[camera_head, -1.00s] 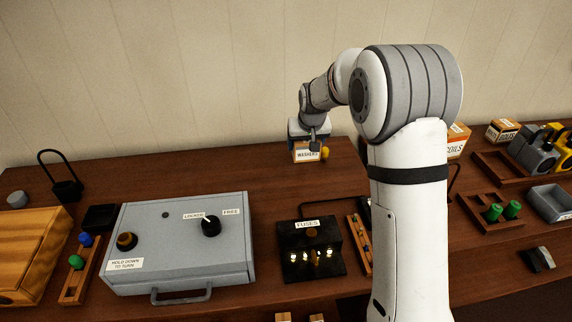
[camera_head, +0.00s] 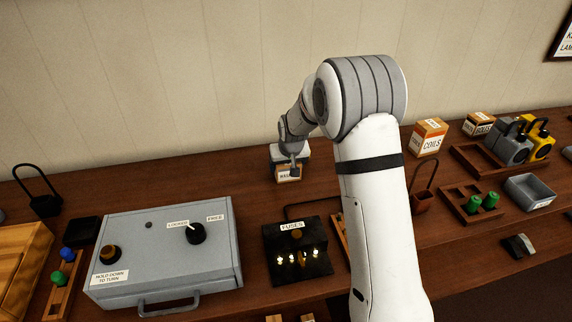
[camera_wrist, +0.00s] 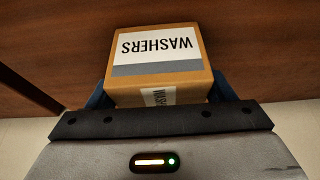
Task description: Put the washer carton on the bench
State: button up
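The washer carton (camera_head: 287,174) is a small orange-brown box with a white label. It is upright under my gripper (camera_head: 290,160), at the back middle of the wooden bench (camera_head: 235,165). In the wrist view the carton (camera_wrist: 160,62) sits between the two blue fingers of my gripper (camera_wrist: 162,92), which are against its sides; its label reads WASHERS upside down. The bench top (camera_wrist: 55,45) shows beyond it. Whether the carton's underside touches the bench is hidden.
A grey panel box (camera_head: 165,250) with knobs and a black fuse block (camera_head: 297,250) stand in front. A coils carton (camera_head: 430,138), another small carton (camera_head: 478,124), wooden trays (camera_head: 470,203) and a grey bin (camera_head: 530,191) are at right. The bench left of the carton is clear.

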jog(key=o, duration=0.4)
jog(key=shift+c, duration=0.2)
jog(key=v, duration=1.3)
jog(key=s+d+r+m, duration=0.1)
jog(key=s+d+r, duration=0.25)
jog(key=s, duration=0.35)
jog(key=s+d+r, duration=0.2)
jog(key=s+d, duration=0.2)
jog(key=s, duration=0.4)
jog(key=s+d, duration=0.2)
jog(key=s, duration=0.6)
jog(key=s+d+f+m+g, duration=0.1)
jog(key=s+d, duration=0.1)
jog(key=s, duration=0.7)
jog(key=shift+s+d+f+g+h+b, duration=0.2)
jog(key=shift+d+f+g+h+b, duration=0.1)
jog(key=shift+d+h+b, duration=0.1)
